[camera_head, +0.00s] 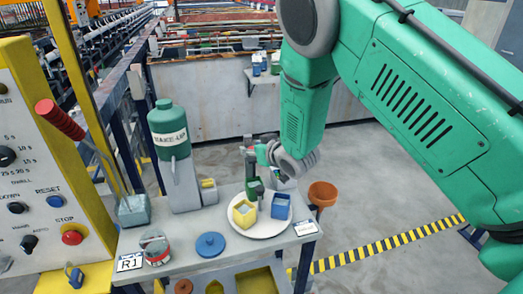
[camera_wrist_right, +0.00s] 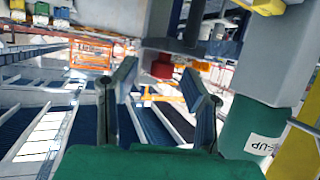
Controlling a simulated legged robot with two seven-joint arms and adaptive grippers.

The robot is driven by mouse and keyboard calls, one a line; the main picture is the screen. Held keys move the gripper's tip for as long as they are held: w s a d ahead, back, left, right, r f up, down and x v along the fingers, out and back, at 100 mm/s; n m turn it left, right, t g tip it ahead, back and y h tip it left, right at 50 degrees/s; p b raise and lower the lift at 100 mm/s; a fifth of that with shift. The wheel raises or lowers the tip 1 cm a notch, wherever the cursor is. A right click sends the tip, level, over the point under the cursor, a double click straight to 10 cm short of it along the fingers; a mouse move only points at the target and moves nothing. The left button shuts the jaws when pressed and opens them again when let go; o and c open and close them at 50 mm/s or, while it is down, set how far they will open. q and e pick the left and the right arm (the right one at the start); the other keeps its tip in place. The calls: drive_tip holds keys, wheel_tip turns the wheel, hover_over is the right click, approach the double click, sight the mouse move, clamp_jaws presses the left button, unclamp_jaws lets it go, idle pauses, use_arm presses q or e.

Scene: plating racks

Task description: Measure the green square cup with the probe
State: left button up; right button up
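A dark green square cup (camera_head: 254,188) stands on the white plate (camera_head: 274,227) in the head view, partly hidden by a grey upright piece above it. My right gripper (camera_head: 257,154) is just above and behind this cup. In the wrist view the right gripper (camera_wrist_right: 163,85) has its fingers spread, with background showing between them. A small red piece (camera_wrist_right: 160,68) under a grey body lies beyond the fingertips. My left gripper is not in view.
A yellow cup (camera_head: 244,213) and a blue cup (camera_head: 280,206) share the plate. A green MAKE-UP bottle (camera_head: 169,130) stands behind left; it also shows in the wrist view (camera_wrist_right: 245,130). A blue lid (camera_head: 210,245) lies left of the plate. A yellow control panel (camera_head: 45,170) borders the left.

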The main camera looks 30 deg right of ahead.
drive_tip(key=v, duration=1.1)
drive_tip(key=shift+f, duration=0.1)
